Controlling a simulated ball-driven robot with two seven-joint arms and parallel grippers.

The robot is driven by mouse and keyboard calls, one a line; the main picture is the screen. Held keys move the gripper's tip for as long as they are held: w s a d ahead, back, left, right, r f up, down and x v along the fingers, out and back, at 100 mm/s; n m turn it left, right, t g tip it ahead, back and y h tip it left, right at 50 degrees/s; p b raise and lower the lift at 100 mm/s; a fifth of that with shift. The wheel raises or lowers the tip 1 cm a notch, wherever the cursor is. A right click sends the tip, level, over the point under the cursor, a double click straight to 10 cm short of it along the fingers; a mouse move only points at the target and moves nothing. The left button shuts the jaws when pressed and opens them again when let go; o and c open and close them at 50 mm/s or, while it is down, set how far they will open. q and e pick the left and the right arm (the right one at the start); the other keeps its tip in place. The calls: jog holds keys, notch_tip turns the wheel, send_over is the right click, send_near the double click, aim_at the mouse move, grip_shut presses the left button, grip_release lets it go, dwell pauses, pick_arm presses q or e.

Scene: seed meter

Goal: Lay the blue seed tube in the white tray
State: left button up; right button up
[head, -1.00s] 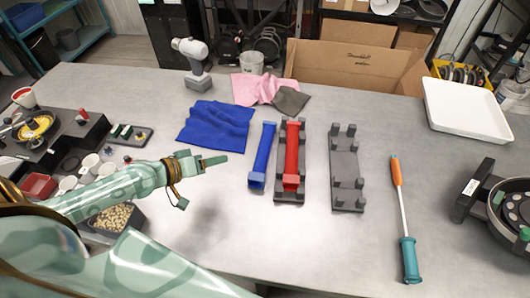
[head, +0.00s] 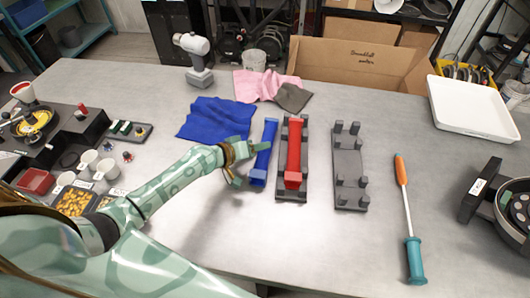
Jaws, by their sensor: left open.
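The blue seed tube (head: 266,137) lies lengthwise on the table, just left of the dark cradle (head: 291,195) that holds a red tube (head: 294,155). My left gripper (head: 250,164) is open at the blue tube. One finger reaches across the tube's middle in the picture, and the other is left of its near end. I cannot tell whether a finger touches it. The white tray (head: 436,110) stands at the back right and looks empty. My right gripper is not in view.
An empty dark cradle (head: 348,172) and a screwdriver (head: 405,210) lie between the tubes and the tray. A blue cloth (head: 214,119) is behind my left gripper. A round dark device (head: 512,205) is at the right edge. The front middle table is clear.

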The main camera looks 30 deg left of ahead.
pick_arm(q)
jog(key=shift+w+d+f, duration=0.15)
jog(key=shift+w+f, duration=0.05)
jog(key=shift+w, duration=0.05)
jog(key=c, duration=0.8)
jog(key=shift+r, duration=0.1)
jog(key=shift+c, duration=0.2)
